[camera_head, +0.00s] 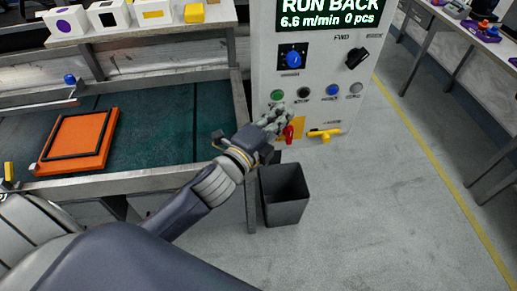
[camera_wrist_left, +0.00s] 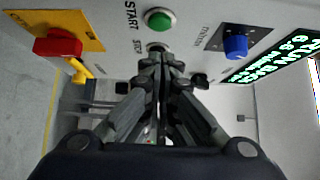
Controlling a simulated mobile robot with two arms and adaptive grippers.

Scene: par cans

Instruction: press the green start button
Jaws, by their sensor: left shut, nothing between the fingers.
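The green start button (camera_head: 277,95) is on the front of a pale control panel (camera_head: 268,60), leftmost in a row of small buttons. In the left wrist view the green button (camera_wrist_left: 160,19), labelled START, is above the fingertips, clear of them. My left gripper (camera_head: 280,113) is shut and empty, with its fingertips just below the button row in the head view. In the left wrist view the fingertips of this gripper (camera_wrist_left: 162,60) are close to the neighbouring button labelled STOP, partly hidden behind them. I cannot tell whether they touch it. My right gripper is not in view.
A red knob (camera_head: 289,133) on a yellow plate and a yellow handle (camera_head: 325,134) sit low on the panel. A blue knob (camera_head: 293,59) and black switch (camera_head: 356,58) are above. A grey bin (camera_head: 284,194) stands below. A conveyor (camera_head: 165,125) carries an orange tray (camera_head: 78,141).

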